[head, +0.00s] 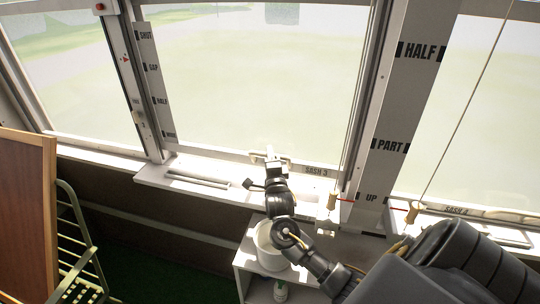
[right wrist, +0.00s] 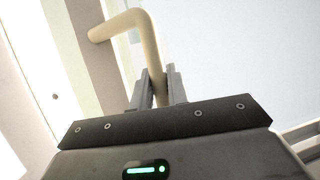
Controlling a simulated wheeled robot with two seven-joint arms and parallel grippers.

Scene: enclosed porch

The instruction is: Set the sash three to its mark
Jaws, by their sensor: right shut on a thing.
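Sash three is the middle window; its bottom rail (head: 316,171) carries the label "SASH 3" and sits low, near the sill. My right gripper (head: 271,158) is at the pull handle on that rail. In the right wrist view a bent cream handle (right wrist: 143,38) runs down between the fingers of my right gripper (right wrist: 155,92), which is shut on it. A mark strip (head: 153,85) on the post at left reads "SHUT", "GAP", "HALF" and a blurred lowest word. A wider strip (head: 405,100) at right reads "HALF", "PART", "UP". My left gripper is out of view.
Cords with wooden toggles (head: 332,201) and (head: 413,214) hang right of the sash. A white pot (head: 270,247) stands on a shelf unit below my right arm. A green metal chair (head: 75,245) and brown panel (head: 25,210) are at left.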

